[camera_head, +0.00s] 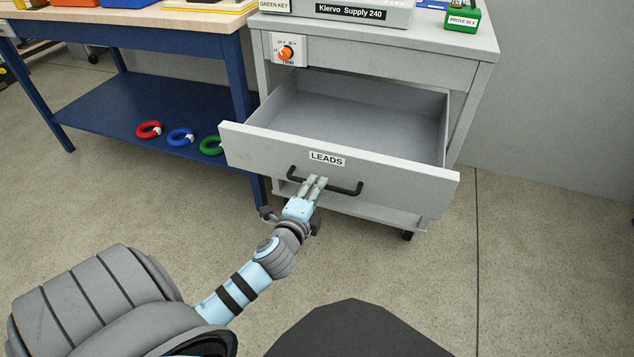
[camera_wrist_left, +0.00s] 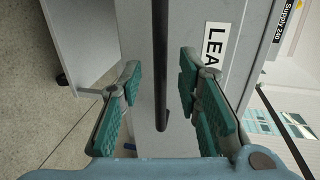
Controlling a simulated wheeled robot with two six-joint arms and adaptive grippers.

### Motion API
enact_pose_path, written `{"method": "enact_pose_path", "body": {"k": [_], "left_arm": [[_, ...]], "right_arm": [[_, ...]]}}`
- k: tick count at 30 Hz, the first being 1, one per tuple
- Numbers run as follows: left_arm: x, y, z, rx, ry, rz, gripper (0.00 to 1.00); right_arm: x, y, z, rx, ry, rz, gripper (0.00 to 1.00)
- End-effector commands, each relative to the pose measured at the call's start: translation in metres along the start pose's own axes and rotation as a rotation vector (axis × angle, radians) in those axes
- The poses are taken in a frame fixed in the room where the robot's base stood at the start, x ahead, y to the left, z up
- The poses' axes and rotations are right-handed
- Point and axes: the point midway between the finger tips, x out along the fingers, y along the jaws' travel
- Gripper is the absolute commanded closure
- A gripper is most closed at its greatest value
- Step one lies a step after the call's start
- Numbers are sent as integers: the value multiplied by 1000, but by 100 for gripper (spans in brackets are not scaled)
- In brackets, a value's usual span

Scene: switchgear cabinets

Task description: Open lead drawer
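The lead drawer (camera_head: 390,183), with a "LEADS" label (camera_head: 327,159) on its grey front, stands pulled well out of the cabinet, and the part of its inside that shows looks empty. Its dark bar handle (camera_head: 344,188) runs across the front and shows upright in the left wrist view (camera_wrist_left: 160,60). My left gripper (camera_head: 316,182) is at the handle, with its green-padded fingers (camera_wrist_left: 163,92) on either side of the bar. A gap shows between the bar and the pads, so the gripper is open around it. My right gripper is not in view.
The grey cabinet (camera_head: 480,55) carries a Klervo Supply unit (camera_head: 350,12) and a green box (camera_head: 463,17). An orange knob (camera_head: 286,53) sits above the drawer. A blue workbench (camera_head: 95,105) with coloured rings on its shelf is at left. Floor at right is clear.

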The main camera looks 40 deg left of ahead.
Motion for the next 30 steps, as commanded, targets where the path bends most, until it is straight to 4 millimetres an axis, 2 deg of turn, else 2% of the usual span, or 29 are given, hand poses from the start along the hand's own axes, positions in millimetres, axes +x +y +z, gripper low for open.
{"method": "enact_pose_path", "body": {"k": [3, 6, 15, 21, 30], "left_arm": [[20, 2, 0, 0, 0, -1, 69], [28, 1, 0, -1, 1, 0, 69], [31, 0, 0, -1, 0, 0, 69], [31, 0, 0, -2, 0, 1, 100], [31, 0, 0, -2, 0, 1, 100]], "right_arm": [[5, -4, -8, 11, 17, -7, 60], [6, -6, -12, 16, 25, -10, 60], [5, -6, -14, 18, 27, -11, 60], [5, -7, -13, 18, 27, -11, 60], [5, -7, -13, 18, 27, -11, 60]]}}
